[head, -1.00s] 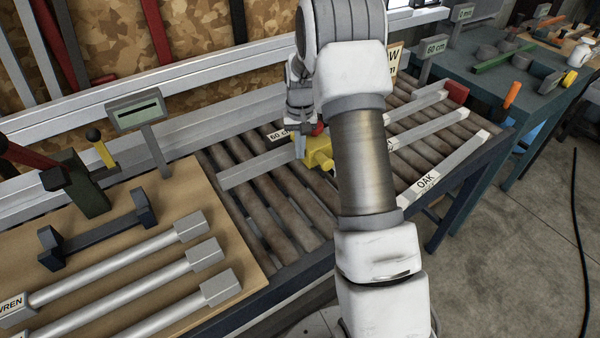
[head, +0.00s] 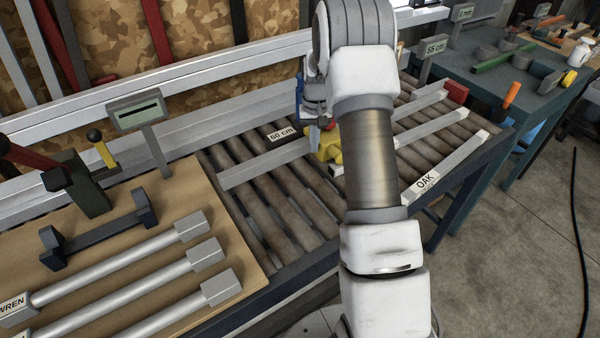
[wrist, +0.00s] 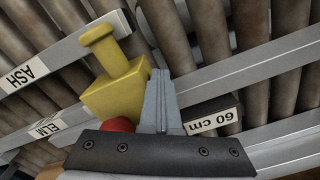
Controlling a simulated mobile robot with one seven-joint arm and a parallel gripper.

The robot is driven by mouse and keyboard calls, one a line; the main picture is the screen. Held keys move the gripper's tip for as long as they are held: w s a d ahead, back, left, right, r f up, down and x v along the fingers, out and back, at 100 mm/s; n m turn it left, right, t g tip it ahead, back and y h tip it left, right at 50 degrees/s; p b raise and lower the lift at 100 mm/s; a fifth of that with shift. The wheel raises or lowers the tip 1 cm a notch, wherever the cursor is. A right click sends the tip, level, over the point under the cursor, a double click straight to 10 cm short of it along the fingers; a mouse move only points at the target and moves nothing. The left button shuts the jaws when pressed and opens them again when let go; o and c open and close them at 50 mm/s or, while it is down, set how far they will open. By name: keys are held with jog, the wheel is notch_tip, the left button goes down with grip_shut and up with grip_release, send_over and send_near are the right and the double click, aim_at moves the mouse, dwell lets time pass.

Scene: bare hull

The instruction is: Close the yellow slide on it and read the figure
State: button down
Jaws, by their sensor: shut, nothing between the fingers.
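The yellow slide (head: 329,146) sits at a pale bar (head: 262,165) on the roller table, partly hidden behind my arm in the head view. In the wrist view the slide (wrist: 118,88) is a yellow block with a knob on top. My gripper (wrist: 160,76) is shut and empty, its fingers close against the slide's right side; I cannot tell if they touch. In the head view my gripper (head: 316,121) is above and beside the slide, partly hidden. A grey readout (head: 435,47) at the back right shows "55 cm".
A "60 cm" tag (head: 282,134) sits by the bar, left of the slide. A round red part (wrist: 118,124) shows beside the slide. A red block (head: 455,92) stands at the bars' right end. A blank-looking display (head: 140,110) and a board (head: 215,240) with metal rods are left.

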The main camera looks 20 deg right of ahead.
jog(key=shift+r, duration=0.15)
notch_tip(320, 180, up, 8)
jog(key=a+p, duration=0.2)
jog(key=p, duration=0.3)
jog(key=shift+s, duration=0.2)
dwell(0.5)
dwell(0.4)
jog(key=s+a+r+n+t, duration=0.1)
jog(key=s+a+r, duration=0.4)
jog(key=r, duration=0.4)
jog(key=s+a+r+n+t, duration=0.1)
jog(key=s+a+r+t, duration=0.15)
jog(key=s+r, duration=0.6)
jog(key=s+a+r+n+t, duration=0.1)
jog(key=s+a, duration=0.2)
jog(key=s, duration=0.6)
jog(key=s+a+r+t, duration=0.1)
jog(key=s+a+r, duration=0.1)
jog(key=s, duration=0.6)
jog(key=shift+s+a+r+n, duration=0.25)
jog(key=shift+s+a+n, duration=0.15)
jog(key=shift+a, duration=0.25)
